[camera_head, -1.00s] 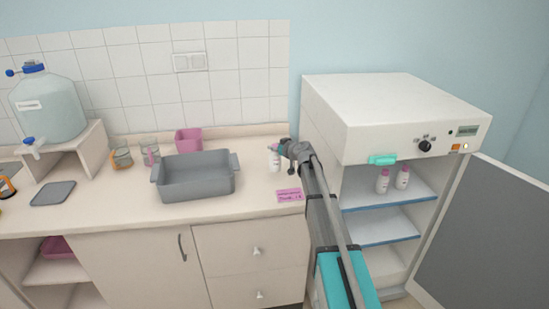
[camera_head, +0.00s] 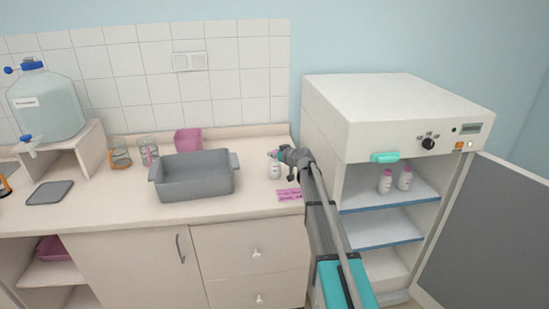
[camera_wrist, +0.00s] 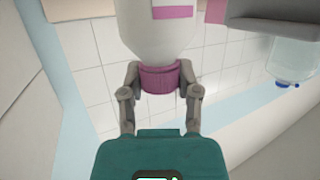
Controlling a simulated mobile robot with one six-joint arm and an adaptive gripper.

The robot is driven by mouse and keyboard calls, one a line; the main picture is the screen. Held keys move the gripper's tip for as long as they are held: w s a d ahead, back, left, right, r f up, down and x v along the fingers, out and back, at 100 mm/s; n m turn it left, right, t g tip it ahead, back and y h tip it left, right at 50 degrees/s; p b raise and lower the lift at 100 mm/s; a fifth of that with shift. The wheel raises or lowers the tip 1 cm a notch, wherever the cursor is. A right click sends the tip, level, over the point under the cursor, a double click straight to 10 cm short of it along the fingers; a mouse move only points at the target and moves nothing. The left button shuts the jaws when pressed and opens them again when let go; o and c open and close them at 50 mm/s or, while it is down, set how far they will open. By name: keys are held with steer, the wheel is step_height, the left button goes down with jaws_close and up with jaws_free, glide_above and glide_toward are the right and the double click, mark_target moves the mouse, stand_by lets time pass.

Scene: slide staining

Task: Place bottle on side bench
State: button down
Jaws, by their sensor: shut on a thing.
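A small white bottle (camera_head: 274,171) is over the right part of the side bench (camera_head: 262,203), between the grey basin and the white cabinet. In the head view it looks upright, with its base at or very near the bench top; I cannot tell if it touches. My gripper (camera_head: 279,156) is at the top of the bottle. In the wrist view, my gripper (camera_wrist: 160,85) is shut on the purple cap (camera_wrist: 160,78), with the white bottle body (camera_wrist: 158,35) beyond. The fingers partly hide the cap in the head view.
A grey basin (camera_head: 194,184) stands left of the bottle, with a pink container (camera_head: 188,141) behind it.

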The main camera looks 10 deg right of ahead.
steer(key=shift+f, duration=0.15)
steer(key=shift+c, duration=1.6)
jaws_free()
steer(key=shift+s+d+r, duration=0.1)
steer(key=shift+s+r, duration=0.05)
steer(key=shift+r, duration=0.1)
steer(key=p+v, duration=0.3)
steer(key=v, duration=0.8)
steer(key=shift+s+d+p, duration=0.2)
steer(key=shift+s+p, duration=0.05)
steer(key=shift+p, duration=0.05)
